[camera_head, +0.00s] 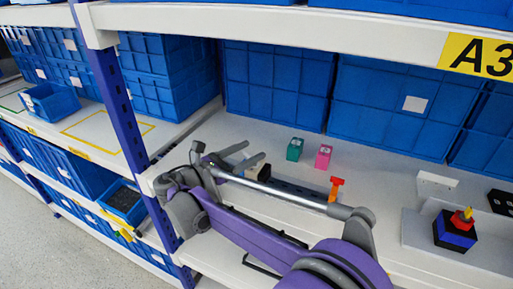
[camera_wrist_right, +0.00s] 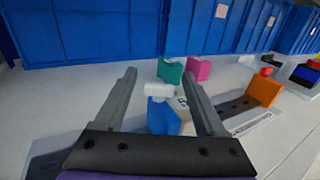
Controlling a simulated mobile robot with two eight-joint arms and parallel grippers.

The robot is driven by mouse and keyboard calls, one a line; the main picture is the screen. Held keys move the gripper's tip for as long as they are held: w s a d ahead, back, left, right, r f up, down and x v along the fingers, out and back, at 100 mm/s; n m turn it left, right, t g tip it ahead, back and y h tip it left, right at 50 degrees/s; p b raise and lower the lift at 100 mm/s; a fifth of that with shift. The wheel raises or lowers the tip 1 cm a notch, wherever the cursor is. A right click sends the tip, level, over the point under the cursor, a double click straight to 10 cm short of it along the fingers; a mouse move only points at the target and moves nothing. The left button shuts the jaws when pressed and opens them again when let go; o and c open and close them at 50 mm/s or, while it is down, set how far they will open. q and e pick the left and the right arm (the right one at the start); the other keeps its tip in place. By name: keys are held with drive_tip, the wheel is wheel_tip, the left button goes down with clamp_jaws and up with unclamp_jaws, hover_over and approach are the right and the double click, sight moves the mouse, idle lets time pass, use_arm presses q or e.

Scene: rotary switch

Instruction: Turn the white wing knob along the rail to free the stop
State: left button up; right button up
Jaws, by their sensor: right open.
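My right gripper (camera_head: 256,150) is open and empty above the shelf, at the near left end of the rail. In the right wrist view its two fingers (camera_wrist_right: 159,73) point forward, one on each side of the white wing knob (camera_wrist_right: 158,91). The knob sits on top of a blue block (camera_wrist_right: 163,117); I see no finger touching it. The dark rail (camera_wrist_right: 237,107) runs to the right of the block, toward an upright orange stop (camera_wrist_right: 262,90), which also shows in the head view (camera_head: 336,186). In the head view my gripper and arm partly cover the knob and rail. My left gripper is not in view.
A teal block (camera_head: 295,149) and a pink block (camera_head: 323,157) stand behind the rail. Blue bins (camera_head: 275,85) line the back. A dark fixture with a red and yellow top (camera_head: 456,230) stands at right. A blue post (camera_head: 120,110) and the upper shelf edge (camera_head: 300,28) bound the space.

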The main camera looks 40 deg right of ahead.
drive_tip(key=shift+w+d, duration=0.15)
drive_tip(key=shift+d, duration=1.4)
drive_tip(key=shift+c, duration=0.3)
clamp_jaws()
